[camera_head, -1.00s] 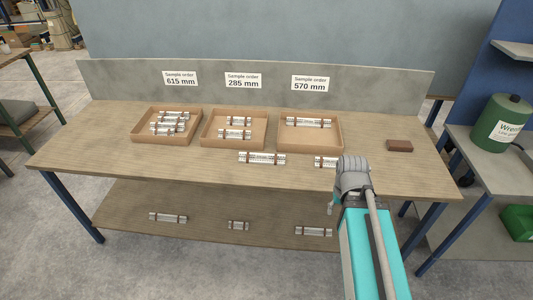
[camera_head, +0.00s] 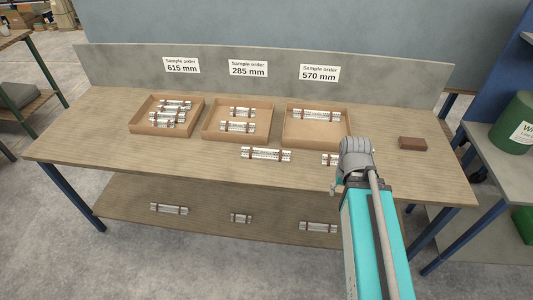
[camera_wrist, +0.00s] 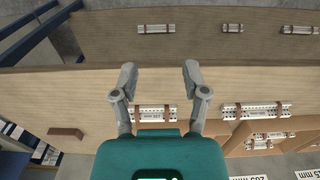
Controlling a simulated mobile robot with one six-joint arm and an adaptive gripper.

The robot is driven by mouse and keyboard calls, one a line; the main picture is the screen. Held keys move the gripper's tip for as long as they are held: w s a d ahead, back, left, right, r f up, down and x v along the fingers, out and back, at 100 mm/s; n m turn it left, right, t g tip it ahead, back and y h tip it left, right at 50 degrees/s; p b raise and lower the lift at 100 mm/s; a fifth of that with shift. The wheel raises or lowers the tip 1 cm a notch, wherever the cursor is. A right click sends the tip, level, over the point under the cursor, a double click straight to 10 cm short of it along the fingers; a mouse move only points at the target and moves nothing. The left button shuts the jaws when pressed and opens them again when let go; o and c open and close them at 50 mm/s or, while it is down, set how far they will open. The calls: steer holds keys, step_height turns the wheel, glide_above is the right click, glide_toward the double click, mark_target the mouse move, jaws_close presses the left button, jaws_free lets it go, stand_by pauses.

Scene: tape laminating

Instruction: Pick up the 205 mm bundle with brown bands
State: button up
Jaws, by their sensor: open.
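A bundle with brown bands (camera_head: 330,159) lies on the table top, partly hidden by my arm. In the wrist view this bundle (camera_wrist: 155,113) lies between and beyond my finger bases, partly behind my gripper body. My gripper (camera_wrist: 158,75) is open and empty, its two fingers spread above the wooden table. A longer banded bundle (camera_head: 265,154) lies to its left on the table, and it also shows in the wrist view (camera_wrist: 256,111). The printed lengths on the bundles are too small to read, so I cannot tell which is 205 mm.
Three open boxes stand along the back: left (camera_head: 133,126), middle (camera_head: 205,133) and right (camera_head: 287,140), holding bundles, under signs 615, 285 and 570 mm. A brown block (camera_head: 412,143) sits at right. The lower shelf holds bundles (camera_head: 168,208), (camera_head: 240,218) and (camera_head: 318,227).

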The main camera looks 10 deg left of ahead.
steer(key=shift+a, duration=0.15)
steer(key=w+a+f+m+y+b, duration=0.2)
steer(key=w+m+b, duration=0.1)
steer(key=w, duration=0.1)
steer(key=w+a+f+m+y+b, duration=0.2)
steer(key=w+m+b, duration=0.1)
steer(key=w, duration=0.1)
steer(key=w+a+f+m+y+b, duration=0.2)
steer(key=w+b, duration=0.1)
steer(key=w, duration=0.2)
steer(key=shift+w+a+m+y, duration=0.1)
steer(key=shift+a+m+y, duration=0.2)
steer(key=shift+m, duration=0.1)
steer(key=w+m+y+b, duration=0.1)
steer(key=w, duration=0.1)
steer(key=w+a+m+y+b, duration=0.1)
steer(key=w+m, duration=0.1)
steer(key=w+a+m+y+b, duration=0.1)
steer(key=w+b, duration=0.1)
steer(key=shift+w+f+m, duration=0.25)
steer(key=shift+w+m, duration=0.05)
steer(key=w+m+y+b, duration=0.2)
steer(key=w, duration=0.1)
steer(key=w+r+m+y+b, duration=0.1)
steer(key=w+m, duration=0.1)
steer(key=shift+w+a, duration=0.25)
steer(key=shift+w+r+m+y, duration=0.3)
steer(key=shift+m+y, duration=0.1)
steer(key=shift+y, duration=0.1)
